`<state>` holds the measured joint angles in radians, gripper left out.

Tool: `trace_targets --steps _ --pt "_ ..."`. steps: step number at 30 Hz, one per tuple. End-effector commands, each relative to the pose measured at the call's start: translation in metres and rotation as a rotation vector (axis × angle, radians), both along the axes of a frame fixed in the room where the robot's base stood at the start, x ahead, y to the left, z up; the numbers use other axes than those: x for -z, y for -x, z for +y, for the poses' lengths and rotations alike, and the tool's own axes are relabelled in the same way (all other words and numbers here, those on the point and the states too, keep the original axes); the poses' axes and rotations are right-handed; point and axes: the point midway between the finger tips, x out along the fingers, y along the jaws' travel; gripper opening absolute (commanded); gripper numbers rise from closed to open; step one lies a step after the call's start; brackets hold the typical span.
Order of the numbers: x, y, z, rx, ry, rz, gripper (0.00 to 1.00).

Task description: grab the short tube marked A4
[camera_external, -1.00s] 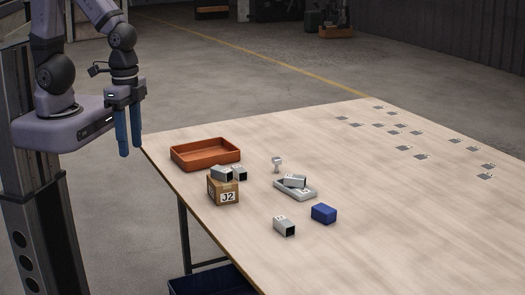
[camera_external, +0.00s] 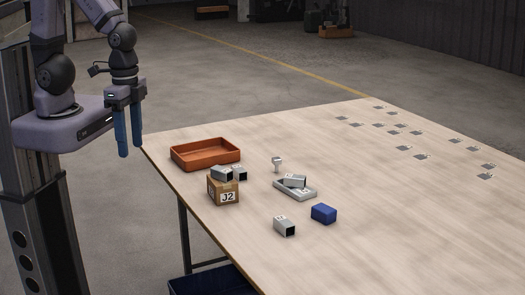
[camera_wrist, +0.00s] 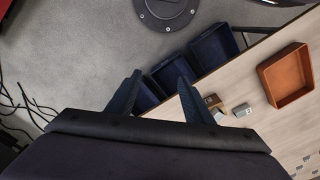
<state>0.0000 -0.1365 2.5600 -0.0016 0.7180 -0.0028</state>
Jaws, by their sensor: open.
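Several short grey metal tubes are on the table, with marks too small to read, so I cannot tell which is A4. One tube (camera_external: 284,226) lies at the front of the table. Another tube (camera_external: 222,173) rests on top of a cardboard box marked J2 (camera_external: 214,192), with a tube (camera_external: 240,173) just behind and right of it. One more tube (camera_external: 294,181) lies on a flat grey piece (camera_external: 303,194). My gripper (camera_external: 129,150) is open and empty, pointing down beyond the table's left edge, apart from all tubes. Its fingers also show in the wrist view (camera_wrist: 158,90).
An orange tray (camera_external: 205,163) stands at the table's left edge. A blue block (camera_external: 323,214) and a small pale upright part (camera_external: 277,164) are near the tubes. Several flat brackets (camera_external: 404,148) lie at the far right. Dark blue bins (camera_wrist: 214,48) are below the table edge.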

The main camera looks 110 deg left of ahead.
Motion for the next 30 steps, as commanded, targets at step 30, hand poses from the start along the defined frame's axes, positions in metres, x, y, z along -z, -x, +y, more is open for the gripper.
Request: trace_targets --steps 30 --pt "0.098 -0.172 0.21 -1.658 0.727 0.373 0.47"
